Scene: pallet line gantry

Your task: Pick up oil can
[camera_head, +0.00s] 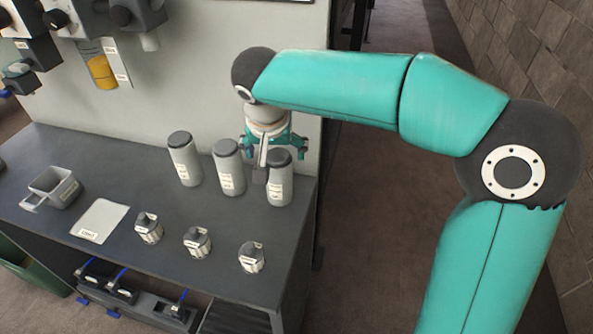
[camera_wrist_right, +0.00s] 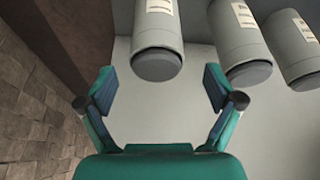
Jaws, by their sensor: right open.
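Three tall grey cylinders with dark caps stand upright at the back of the dark bench: a left one (camera_head: 185,160), a middle one (camera_head: 229,168) and a right one (camera_head: 279,182). Their labels are too small to read, so I cannot tell which is the oil can. My left gripper is not in view.
Three small grey, dark-topped containers (camera_head: 197,243) stand along the bench front. A white plate (camera_head: 100,221) and a grey open box (camera_head: 52,188) lie left. A pale panel (camera_head: 205,60) rises behind the bench. Free bench lies between the cylinders and small containers.

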